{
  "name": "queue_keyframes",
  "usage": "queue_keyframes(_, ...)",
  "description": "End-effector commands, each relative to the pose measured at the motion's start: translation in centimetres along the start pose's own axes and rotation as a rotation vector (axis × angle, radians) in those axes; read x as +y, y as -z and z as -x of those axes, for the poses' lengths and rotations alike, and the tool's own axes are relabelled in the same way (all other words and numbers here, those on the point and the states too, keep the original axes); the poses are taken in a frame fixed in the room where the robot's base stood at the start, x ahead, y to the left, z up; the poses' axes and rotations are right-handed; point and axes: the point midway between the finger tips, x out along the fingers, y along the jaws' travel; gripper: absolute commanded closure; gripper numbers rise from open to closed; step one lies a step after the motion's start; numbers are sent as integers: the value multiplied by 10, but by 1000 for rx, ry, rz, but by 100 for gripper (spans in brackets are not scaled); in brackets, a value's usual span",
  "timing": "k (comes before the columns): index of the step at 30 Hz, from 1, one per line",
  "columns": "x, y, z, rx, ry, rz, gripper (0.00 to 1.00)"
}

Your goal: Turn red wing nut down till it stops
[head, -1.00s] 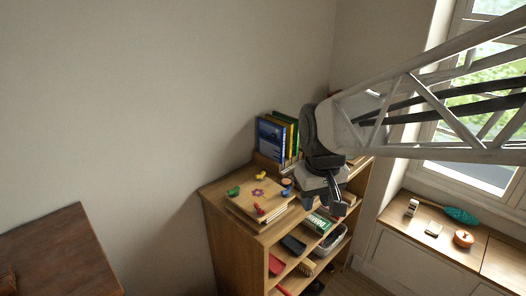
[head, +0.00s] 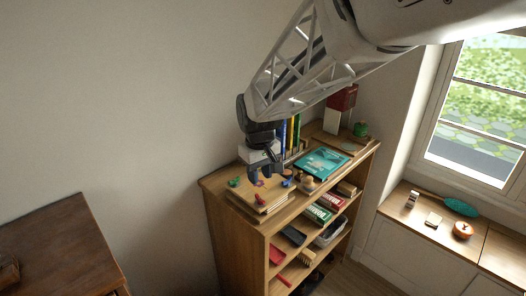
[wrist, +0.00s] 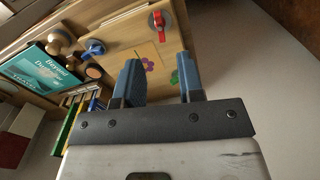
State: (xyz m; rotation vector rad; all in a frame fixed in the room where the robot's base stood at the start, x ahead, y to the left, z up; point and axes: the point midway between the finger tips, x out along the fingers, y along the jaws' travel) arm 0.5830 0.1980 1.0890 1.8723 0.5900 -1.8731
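The red wing nut (head: 260,199) stands at the front corner of a wooden flower press (head: 240,198) on the bookcase top. In the wrist view the red wing nut (wrist: 158,22) shows at the top, on a grey washer, beyond my fingertips. The blue wing nut (head: 287,174) and green wing nut (head: 234,182) sit at other corners. My gripper (head: 265,174) hangs over the press, behind the red wing nut and apart from it. Its two blue fingers (wrist: 160,78) are open with nothing between them. The yellow wing nut is hidden by my gripper.
A teal book (head: 321,163) and wooden knobbed pieces (head: 308,184) lie right of the press. Upright books (head: 293,133) stand behind it. Lower shelves (head: 300,238) hold several items.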

Motion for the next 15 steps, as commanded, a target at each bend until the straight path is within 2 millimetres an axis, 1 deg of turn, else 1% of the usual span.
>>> queue_keyframes(10, 0, 0, -1, 0, 0, 0, 65)
queue_keyframes(15, 0, 0, -7, 0, 0, 0, 65)
